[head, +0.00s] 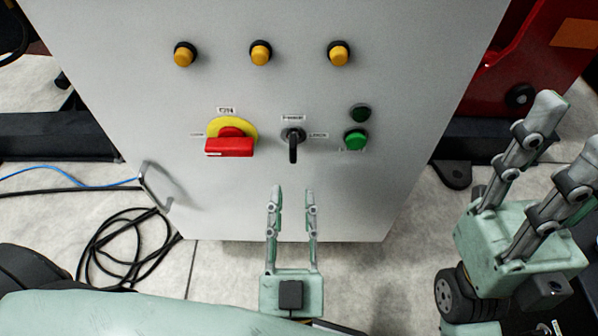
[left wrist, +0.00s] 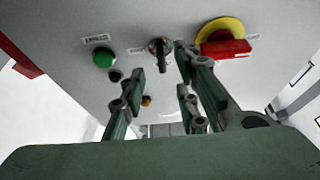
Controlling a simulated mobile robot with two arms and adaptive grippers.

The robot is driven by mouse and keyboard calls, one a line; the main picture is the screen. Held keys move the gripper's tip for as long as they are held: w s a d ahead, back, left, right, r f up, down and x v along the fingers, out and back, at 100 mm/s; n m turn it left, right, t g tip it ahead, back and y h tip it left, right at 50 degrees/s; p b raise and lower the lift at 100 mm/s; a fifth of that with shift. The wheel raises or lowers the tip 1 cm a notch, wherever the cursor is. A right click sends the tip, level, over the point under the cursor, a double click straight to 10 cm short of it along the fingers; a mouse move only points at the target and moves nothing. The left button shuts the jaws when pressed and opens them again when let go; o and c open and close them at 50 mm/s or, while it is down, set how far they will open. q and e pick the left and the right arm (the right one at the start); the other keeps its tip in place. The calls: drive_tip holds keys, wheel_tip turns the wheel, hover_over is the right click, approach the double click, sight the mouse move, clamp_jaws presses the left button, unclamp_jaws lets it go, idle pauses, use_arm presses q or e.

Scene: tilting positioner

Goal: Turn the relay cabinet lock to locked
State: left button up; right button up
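The relay cabinet (head: 240,90) is a grey box face. Its lock (head: 293,145) is a dark switch with a handle pointing straight down, with small labels above and to its right that I cannot read surely. My left gripper (head: 291,190) is open and empty, its fingers pointing at the cabinet just below the lock in the head view. In the left wrist view the lock (left wrist: 160,48) shows beyond the left gripper (left wrist: 158,70), with no visible contact. My right gripper (head: 572,122) is open and empty at the right, away from the cabinet face.
A red rotary switch on a yellow disc (head: 248,129) sits left of the lock. A green button (head: 355,138) with a dark one above it is to its right. Several amber lamps (head: 261,54) line the top. Black cable (head: 125,245) lies on the floor at left.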

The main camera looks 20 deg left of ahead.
sight(293, 160)
use_arm(q)
drive_tip(key=x, duration=0.7)
drive_tip(key=shift+w+a+r, duration=0.2)
drive_tip(key=shift+w+r, duration=0.05)
drive_tip(key=shift+r, duration=0.05)
drive_tip(key=shift+c, duration=0.2)
clamp_jaws()
